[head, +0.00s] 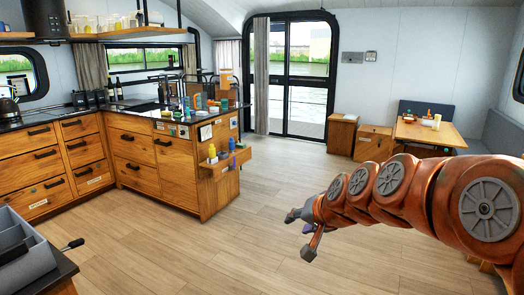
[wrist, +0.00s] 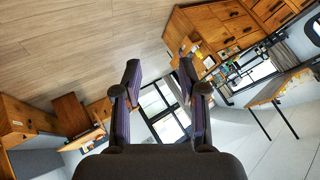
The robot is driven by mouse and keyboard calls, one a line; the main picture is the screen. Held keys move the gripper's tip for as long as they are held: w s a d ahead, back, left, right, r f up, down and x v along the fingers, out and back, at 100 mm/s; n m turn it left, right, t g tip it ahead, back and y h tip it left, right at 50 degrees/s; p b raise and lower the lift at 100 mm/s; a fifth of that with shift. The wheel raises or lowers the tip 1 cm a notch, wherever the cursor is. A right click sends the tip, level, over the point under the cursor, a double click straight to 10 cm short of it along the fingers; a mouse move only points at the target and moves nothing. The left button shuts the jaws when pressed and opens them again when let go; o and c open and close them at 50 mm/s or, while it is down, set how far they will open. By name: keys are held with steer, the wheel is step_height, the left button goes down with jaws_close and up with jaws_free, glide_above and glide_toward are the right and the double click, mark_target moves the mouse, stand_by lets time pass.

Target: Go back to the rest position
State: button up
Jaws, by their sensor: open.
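My gripper (head: 306,228) is at the end of my orange arm, stretched in from the right of the head view. It hangs over open floor, apart from the counter and the table. In the wrist view my gripper (wrist: 158,88) shows two dark fingers spread wide with nothing between them. The wrist view is steeply tilted, with the floor at upper left and the glass door beyond the fingers.
A wooden counter (head: 135,155) with bottles and small items stands at left. A side shelf (head: 222,162) sticks out from its end. A table (head: 430,133) stands at back right, and a grey tray (head: 22,255) is at lower left. The middle floor (head: 270,190) is clear.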

steer(key=s+d+f+n+g+h+p, duration=0.1)
steer(key=s+d+g+p, duration=0.1)
steer(key=s, duration=1)
steer(key=s+d+n+g+h+p, duration=0.1)
steer(key=s+d+g+p, duration=0.2)
steer(key=s, duration=0.9)
steer(key=s+d+f+n+g+h+p, duration=0.1)
steer(key=s+g, duration=0.4)
steer(key=s, duration=0.8)
steer(key=d+h+p, duration=0.1)
steer(key=d, duration=0.1)
steer(key=shift+d+f+n+p, duration=0.3)
steer(key=shift+d+f+p, duration=0.05)
steer(key=shift+d+p, duration=0.05)
steer(key=shift+s+d, duration=0.1)
steer(key=shift+d, duration=0.1)
